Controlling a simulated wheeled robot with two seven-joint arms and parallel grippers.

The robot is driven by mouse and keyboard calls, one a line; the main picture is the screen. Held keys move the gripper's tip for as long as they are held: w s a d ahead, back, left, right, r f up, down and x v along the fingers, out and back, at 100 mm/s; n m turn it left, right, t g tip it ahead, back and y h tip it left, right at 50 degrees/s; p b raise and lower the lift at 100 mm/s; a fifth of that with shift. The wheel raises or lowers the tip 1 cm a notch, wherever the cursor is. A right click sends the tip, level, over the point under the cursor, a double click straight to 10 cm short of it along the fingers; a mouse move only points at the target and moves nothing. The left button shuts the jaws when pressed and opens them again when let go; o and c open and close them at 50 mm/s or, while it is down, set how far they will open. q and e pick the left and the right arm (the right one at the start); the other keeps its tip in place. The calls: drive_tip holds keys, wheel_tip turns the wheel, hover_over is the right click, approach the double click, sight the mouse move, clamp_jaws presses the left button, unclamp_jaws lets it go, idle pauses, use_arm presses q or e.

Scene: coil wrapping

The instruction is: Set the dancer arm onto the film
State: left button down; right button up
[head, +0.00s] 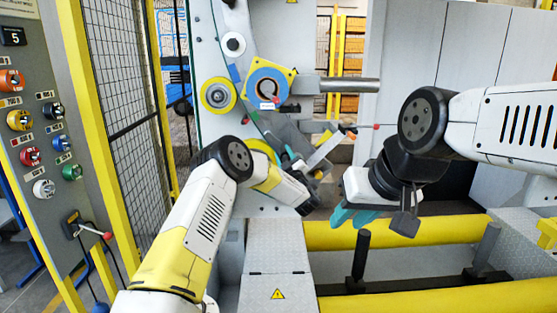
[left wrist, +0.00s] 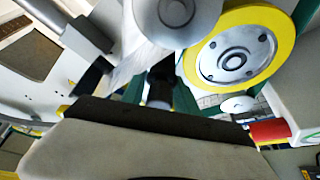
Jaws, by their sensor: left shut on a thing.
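My left gripper (head: 289,157) is beside the machine's ring plate, its teal fingertips shut on a part that its own wrist mostly hides. In the left wrist view, a dark bar (left wrist: 160,75) sits between the green fingers, and I take it for the dancer arm's handle. A pale grey arm (head: 325,150) slants up right from the left gripper in the head view. A whitish sheet that looks like film (left wrist: 138,58) runs beside the bar in the left wrist view. My right gripper (head: 352,216) hangs empty over the yellow rollers; its finger gap is unclear.
A yellow-rimmed wheel (head: 218,95) and a blue and yellow roll holder (head: 268,88) are on the ring plate. A metal shaft (head: 350,85) juts right. Yellow rollers (head: 440,230) lie below. A control panel (head: 45,140) and mesh fence (head: 115,70) stand left.

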use_arm(q)
drive_tip(key=r+n, duration=0.1)
drive_tip(key=n, duration=0.1)
drive_tip(key=d+r+n+g+y, duration=0.1)
drive_tip(key=n, duration=0.1)
drive_tip(key=shift+r+n+g, duration=0.1)
drive_tip(key=shift+n+g, duration=0.2)
drive_tip(key=shift+d+r+n+g, duration=0.2)
drive_tip(key=shift+r+n+g, duration=0.3)
drive_tip(key=shift+n, duration=0.5)
drive_tip(key=r+n, duration=0.1)
drive_tip(key=n, duration=0.1)
drive_tip(key=shift+r+n+g, duration=0.3)
drive_tip(key=shift+r+g, duration=0.05)
drive_tip(key=shift+g, duration=0.05)
drive_tip(key=shift+a+r+n+g, duration=0.15)
drive_tip(key=shift+r+n+g, duration=0.35)
drive_tip(key=shift+r+n, duration=0.5)
drive_tip(key=shift+f+n, duration=0.1)
drive_tip(key=shift+n, duration=0.2)
drive_tip(key=c, duration=1.2)
unclamp_jaws()
drive_tip(key=shift+a, duration=0.1)
drive_tip(key=shift+o, duration=0.2)
drive_tip(key=shift+s, duration=0.1)
